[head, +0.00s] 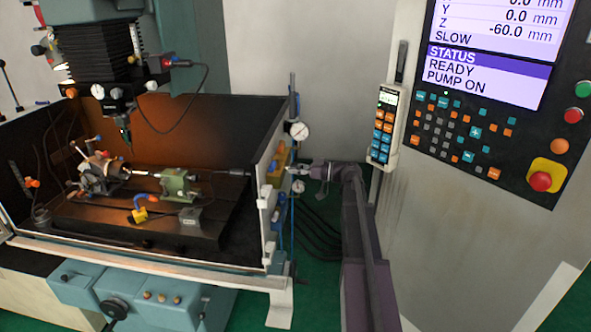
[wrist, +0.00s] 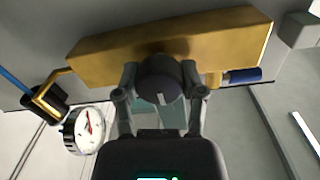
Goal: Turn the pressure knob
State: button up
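The pressure knob (wrist: 160,80) is a dark round knob with a white mark pointing down in the wrist view. It sits on the front of a brass-yellow block (wrist: 215,38), which also shows in the head view (head: 277,166) at the right side of the machine tank. My gripper (wrist: 160,76) has one finger on each side of the knob, and both seem to touch it. In the head view my gripper (head: 297,171) reaches the block from the right; the knob is too small to make out there. A white dial gauge (wrist: 84,130) with a red needle is left of the knob.
A blue-handled lever (wrist: 243,76) is close to the right finger. A black fitting with a blue hose (wrist: 16,82) is at the left. The tank wall (head: 268,220) is beside my gripper. A control panel (head: 480,110) and pendant (head: 385,125) stand to the right.

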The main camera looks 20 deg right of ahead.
jog(key=shift+c, duration=0.4)
jog(key=shift+m, duration=1.5)
jog(key=m, duration=0.4)
jog(key=shift+m, duration=0.3)
jog(key=o, duration=1.2)
jog(key=shift+c, duration=0.2)
